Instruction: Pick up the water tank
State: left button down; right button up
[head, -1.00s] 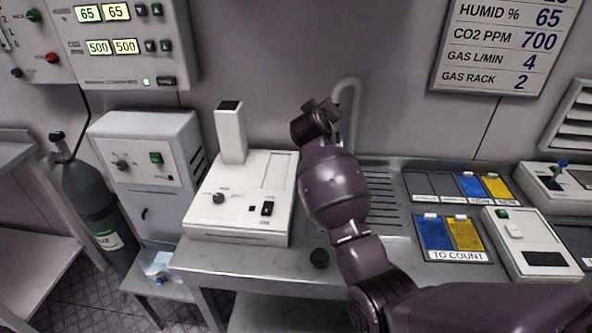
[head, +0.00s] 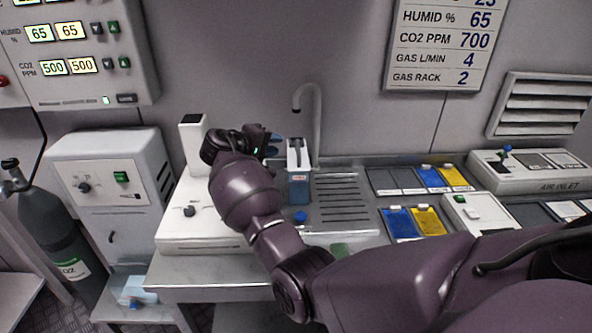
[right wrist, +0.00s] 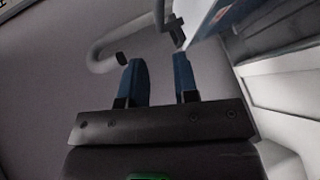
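The water tank (head: 299,187) looks like a narrow grey-blue container with a pale top, a dark handle and a small label. It stands upright at the left end of the sink drainer, below the tap. My right gripper (head: 272,147) is just left of the tank's top, apart from its handle as far as I can tell. In the right wrist view the two blue fingers (right wrist: 161,82) are spread with nothing between them. A pale and blue edge, possibly the tank (right wrist: 218,18), shows at upper right there. My left gripper is out of view.
The curved tap (head: 317,110) rises behind the tank. A white device (head: 185,222) stands left, partly behind my right arm. Blue and yellow trays (head: 399,224) are to the right. A gas cylinder (head: 52,235) stands far left.

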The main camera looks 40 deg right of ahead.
aim_at(293, 156)
jog(key=shift+x, duration=3.85)
jog(key=shift+s+f, duration=0.1)
jog(key=shift+s, duration=0.05)
grip_shut()
jog(key=shift+s+a+f, duration=0.1)
jog(key=shift+f, duration=0.2)
jog(key=shift+r, duration=0.1)
